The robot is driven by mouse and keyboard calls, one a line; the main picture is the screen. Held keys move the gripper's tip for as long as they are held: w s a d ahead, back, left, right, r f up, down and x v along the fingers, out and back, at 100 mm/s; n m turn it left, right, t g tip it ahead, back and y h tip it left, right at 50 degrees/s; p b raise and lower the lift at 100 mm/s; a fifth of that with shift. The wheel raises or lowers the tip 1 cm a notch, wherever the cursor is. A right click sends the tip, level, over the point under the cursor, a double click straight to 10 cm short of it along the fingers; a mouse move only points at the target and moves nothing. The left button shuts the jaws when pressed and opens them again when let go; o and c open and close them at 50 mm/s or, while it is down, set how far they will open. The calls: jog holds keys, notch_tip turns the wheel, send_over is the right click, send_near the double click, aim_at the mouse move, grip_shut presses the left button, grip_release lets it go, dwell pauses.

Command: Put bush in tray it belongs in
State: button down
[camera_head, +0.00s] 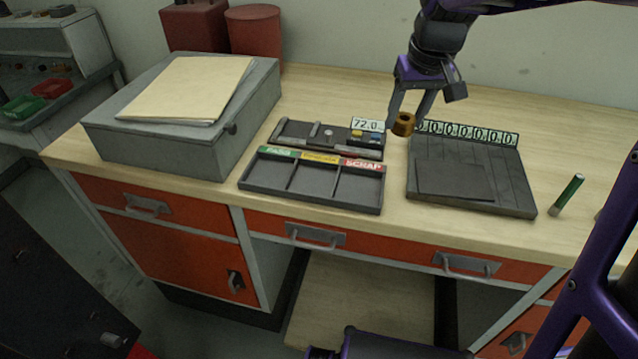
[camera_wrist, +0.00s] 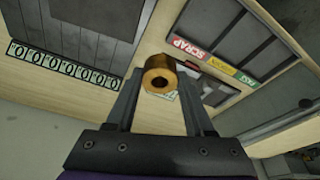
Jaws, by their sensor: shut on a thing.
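The bush (camera_head: 403,123) is a short brass-coloured ring. My gripper (camera_head: 408,118) is shut on it and holds it above the bench, between the gauge block and the slotted board. In the wrist view the bush (camera_wrist: 159,74) sits between the fingertips with its dark bore facing the camera. The sorting tray (camera_head: 315,182) is dark with three empty compartments. Its labels are green at left, yellow in the middle and red "SCRAP" (camera_head: 361,164) at right. A display (camera_head: 368,125) behind the tray reads about 72.0.
A dark board (camera_head: 468,172) with a row of zero digits (camera_head: 466,133) lies right of the tray. A grey box (camera_head: 188,115) with papers (camera_head: 190,88) is at left.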

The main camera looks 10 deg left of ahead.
jog(key=s+a+f+n+b, duration=0.1)
jog(key=s+a+n+b, duration=0.15)
jog(key=a, duration=0.55)
jog(key=s+a+f+n+b, duration=0.1)
jog(key=s+a, duration=0.3)
jog(key=a, duration=0.4)
send_over(312, 181)
jog(key=shift+m+y, duration=0.25)
jog(key=shift+y, duration=0.05)
jog(key=f, duration=0.3)
jog(key=f+b, duration=0.1)
jog(key=f, duration=0.1)
jog(key=shift+s+d, duration=0.25)
jog(key=shift+s, duration=0.15)
jog(key=shift+f+b, duration=0.35)
jog(key=shift+f, duration=1.8)
jog(key=shift+f, duration=0.15)
jog(key=shift+c, duration=1.4)
grip_release()
